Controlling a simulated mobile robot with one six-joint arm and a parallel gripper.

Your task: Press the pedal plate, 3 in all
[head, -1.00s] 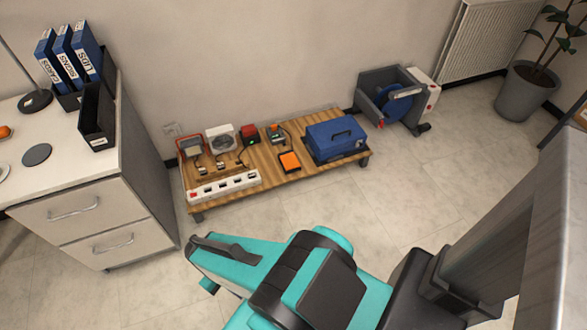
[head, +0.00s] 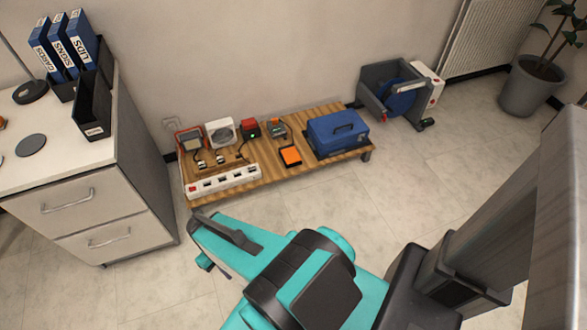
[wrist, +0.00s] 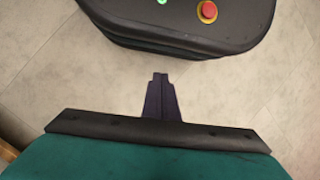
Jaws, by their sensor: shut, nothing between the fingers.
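The orange pedal plate (head: 290,155), on a dark base, lies on the low wooden platform (head: 270,177) near its front edge, in the head view. It sits left of the blue toolbox and right of the white power strip. Nothing touches it. My gripper shows in the wrist view (wrist: 160,78) with its dark fingers together, over bare floor. In the head view my teal arm is in front of the platform, and the fingers are mostly hidden behind it. The pedal plate is not in the wrist view.
A blue toolbox (head: 338,135), a power strip (head: 223,182) and several small devices share the platform. A drawer cabinet (head: 95,215) stands at left, a hose reel (head: 395,95) at right. Tiled floor (head: 430,185) is clear in front.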

